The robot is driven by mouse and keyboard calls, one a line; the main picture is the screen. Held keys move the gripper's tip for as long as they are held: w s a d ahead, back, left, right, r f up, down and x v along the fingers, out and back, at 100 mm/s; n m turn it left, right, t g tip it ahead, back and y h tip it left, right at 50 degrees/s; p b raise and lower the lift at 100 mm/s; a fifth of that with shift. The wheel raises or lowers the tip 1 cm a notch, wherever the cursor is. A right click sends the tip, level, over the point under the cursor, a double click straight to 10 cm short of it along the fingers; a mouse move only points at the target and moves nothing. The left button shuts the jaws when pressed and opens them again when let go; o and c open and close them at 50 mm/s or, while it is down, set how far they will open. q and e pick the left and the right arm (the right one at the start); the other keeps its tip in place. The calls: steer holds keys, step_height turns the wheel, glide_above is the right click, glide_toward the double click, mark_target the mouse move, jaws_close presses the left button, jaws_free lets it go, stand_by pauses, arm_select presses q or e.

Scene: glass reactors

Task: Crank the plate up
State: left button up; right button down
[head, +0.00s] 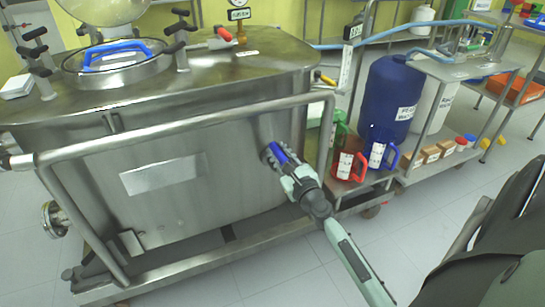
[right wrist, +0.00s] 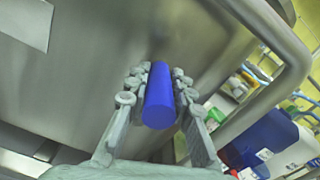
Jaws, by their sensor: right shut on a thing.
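A blue cylindrical crank handle (head: 280,152) stands out from the side wall of the steel tank (head: 225,185), near its right end. My right gripper (head: 284,164) is shut around this handle, with the fingers on either side of it. In the right wrist view the blue handle (right wrist: 160,98) lies between the two fingers, its round end facing the camera. The crank arm and its pivot are mostly hidden behind the handle and the fingers. I cannot tell which part is the plate that the crank moves. My left gripper is not in view.
A steel rail (head: 190,125) runs along the tank's front above my right gripper. To the right, a cart holds a blue drum (head: 388,95), a red jug (head: 346,160) and a blue jug (head: 378,150). The floor (head: 290,275) in front is clear.

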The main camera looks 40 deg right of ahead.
steer(key=shift+s+d+r+m, duration=0.1)
steer(key=shift+d+r+m, duration=0.1)
steer(key=shift+d, duration=0.15)
steer(key=shift+d+r+m, duration=0.1)
steer(key=shift+d+m, duration=0.1)
steer(key=shift+d, duration=0.1)
steer(key=c, duration=1.3)
jaws_free()
steer(key=shift+f, duration=0.15)
steer(key=shift+a+f, duration=0.1)
steer(key=shift+s+a, duration=0.1)
steer(key=shift+s, duration=0.2)
steer(key=v, duration=0.7)
